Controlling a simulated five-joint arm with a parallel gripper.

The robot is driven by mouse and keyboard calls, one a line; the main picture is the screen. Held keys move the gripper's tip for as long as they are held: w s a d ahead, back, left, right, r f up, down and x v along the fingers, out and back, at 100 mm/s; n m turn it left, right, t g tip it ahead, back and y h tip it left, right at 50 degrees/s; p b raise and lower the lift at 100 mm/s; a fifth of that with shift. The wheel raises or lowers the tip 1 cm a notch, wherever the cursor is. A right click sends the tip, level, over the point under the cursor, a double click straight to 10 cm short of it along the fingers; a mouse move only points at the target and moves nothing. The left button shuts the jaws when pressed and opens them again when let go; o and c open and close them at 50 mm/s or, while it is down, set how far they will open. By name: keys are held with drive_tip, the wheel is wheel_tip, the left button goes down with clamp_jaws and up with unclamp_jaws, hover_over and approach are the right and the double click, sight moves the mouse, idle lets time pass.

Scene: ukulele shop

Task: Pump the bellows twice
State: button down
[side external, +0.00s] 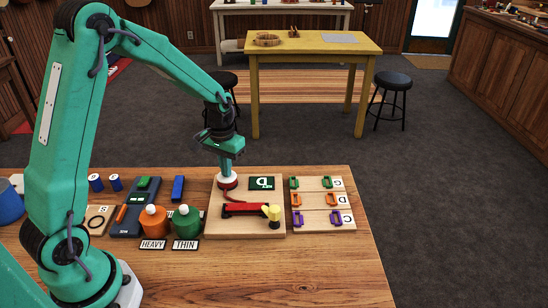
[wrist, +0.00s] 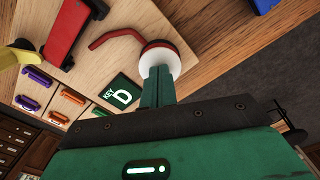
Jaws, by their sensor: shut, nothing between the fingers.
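The likely bellows is a round pad with a white top and red rim (side external: 228,186) at the back left of a wooden board (side external: 273,233). A red tube (wrist: 112,38) leads from it toward a red device (side external: 243,209). My gripper (side external: 226,172) points down right over the pad, its fingers shut and empty. In the wrist view the closed fingertips (wrist: 160,70) overlap the pad's white top (wrist: 172,54). They look to be on it or just above it; I cannot tell whether they press it.
A green "KEY D" card (side external: 262,183) and a yellow part (side external: 272,212) are on the same board. Orange (side external: 154,220) and green (side external: 186,222) bottles stand left, by HEAVY and THIN labels. Boards with coloured clips (side external: 318,200) lie right. The table's front right is clear.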

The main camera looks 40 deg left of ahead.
wheel_tip(320, 180, up, 8)
drive_tip(key=shift+f, duration=0.25)
idle(1.0)
idle(0.5)
drive_tip(key=s+d+r+m+t, duration=0.1)
drive_tip(key=s+d+r, duration=0.3)
drive_tip(key=s, duration=0.5)
drive_tip(key=s+d+r+m+t, duration=0.2)
drive_tip(key=s+d+r+t, duration=0.2)
drive_tip(key=s+r, duration=0.3)
drive_tip(key=s, duration=0.3)
drive_tip(key=shift+s+d+r+t, duration=0.15)
drive_tip(key=shift+s+r+t, duration=0.15)
drive_tip(key=shift+r, duration=0.1)
